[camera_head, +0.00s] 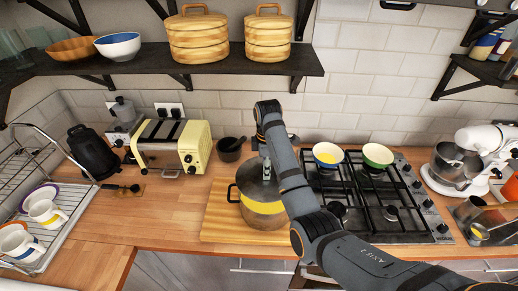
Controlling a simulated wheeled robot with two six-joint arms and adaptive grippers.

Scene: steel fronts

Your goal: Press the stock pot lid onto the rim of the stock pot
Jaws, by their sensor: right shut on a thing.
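The steel stock pot (262,217) stands upright on a wooden board, its dark side handle showing at the left. The grey stock pot lid (250,184) is over the top of the pot. A yellow patch shows on the pot below the lid. My right gripper (266,178) points down at the middle of the lid and is shut on it, at its knob. The gripper and arm hide the knob and the right part of the lid and pot. I cannot tell whether the lid touches the rim all round. My left gripper is not in view.
The wooden board (218,222) lies on the counter. A gas hob (405,222) with two bowls is close on the right. A cream toaster (171,145) and a dark mortar (229,150) stand behind left. A dish rack (50,225) is far left. The counter left of the board is mostly clear.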

